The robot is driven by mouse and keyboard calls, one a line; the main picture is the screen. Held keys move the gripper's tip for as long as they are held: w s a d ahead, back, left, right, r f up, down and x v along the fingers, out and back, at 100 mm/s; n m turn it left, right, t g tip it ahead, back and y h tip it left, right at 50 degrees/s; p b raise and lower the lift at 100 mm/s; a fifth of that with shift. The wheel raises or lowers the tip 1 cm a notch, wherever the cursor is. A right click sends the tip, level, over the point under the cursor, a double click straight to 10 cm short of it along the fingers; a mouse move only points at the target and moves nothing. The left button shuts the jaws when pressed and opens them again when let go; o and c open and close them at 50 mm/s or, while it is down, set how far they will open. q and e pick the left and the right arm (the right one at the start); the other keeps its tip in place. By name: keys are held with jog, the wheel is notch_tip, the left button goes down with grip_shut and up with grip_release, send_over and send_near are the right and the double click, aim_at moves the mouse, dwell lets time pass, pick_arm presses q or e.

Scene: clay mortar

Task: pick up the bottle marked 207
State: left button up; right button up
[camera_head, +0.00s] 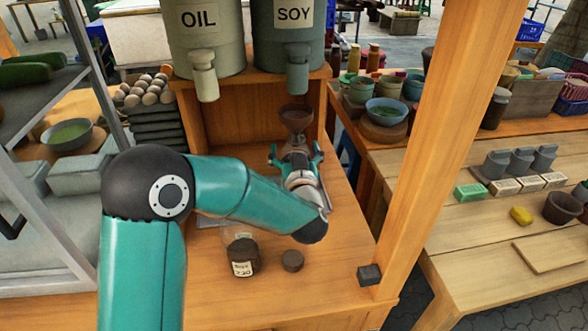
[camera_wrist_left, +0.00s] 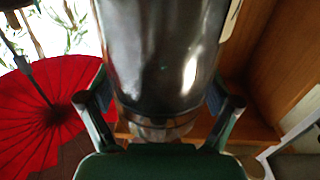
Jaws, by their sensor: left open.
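My left gripper (camera_head: 296,155) reaches in over the wooden counter (camera_head: 335,240), under the two dispensers. In the left wrist view, its open fingers (camera_wrist_left: 162,105) stand on either side of a dark, glossy, round vessel (camera_wrist_left: 165,50). Whether they touch it cannot be told. A pale label edge shows on the vessel's right, but no number is legible. In the head view, a brown funnel-shaped piece (camera_head: 296,118) shows just beyond the gripper. A dark jar (camera_head: 243,256), with a label that seems to read 220, stands nearer on the counter. I cannot read 207 anywhere.
Dispensers marked OIL (camera_head: 205,35) and SOY (camera_head: 292,35) stand on the shelf above. A round brown lid (camera_head: 292,261) lies right of the jar. A wooden post (camera_head: 440,130) rises on the right. Eggs (camera_head: 148,90) sit at the left. The counter's front right is mostly clear.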

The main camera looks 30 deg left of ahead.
pick_arm(q)
jog(key=shift+w+a+r, duration=0.1)
jog(key=shift+w+a, duration=0.05)
jog(key=shift+w, duration=0.05)
jog(key=c, duration=1.7)
jog(key=shift+r, duration=0.1)
